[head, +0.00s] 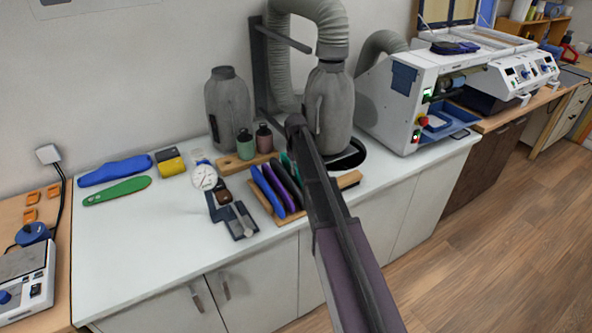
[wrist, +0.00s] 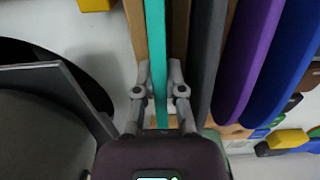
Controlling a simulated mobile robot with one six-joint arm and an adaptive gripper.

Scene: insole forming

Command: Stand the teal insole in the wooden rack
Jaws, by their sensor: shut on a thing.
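The teal insole (wrist: 154,45) stands on edge between the two fingers of my gripper (wrist: 159,78), which is shut on it. In the head view only a sliver of teal (head: 287,161) shows beside my arm, and my arm hides the gripper. The wooden rack (head: 349,180) stands on the white counter and holds blue, purple and dark grey insoles. In the wrist view its wood (wrist: 135,25) shows on both sides of the teal insole, left of the dark grey one. I cannot tell whether the teal insole touches the rack's base.
A grey-covered bottle-like form (head: 330,105) on a dark round base stands close behind the rack. A dial gauge (head: 204,178) and a dark tool (head: 238,220) lie left of it. Blue (head: 115,170) and green (head: 117,191) insoles lie farther left. The counter's front left is clear.

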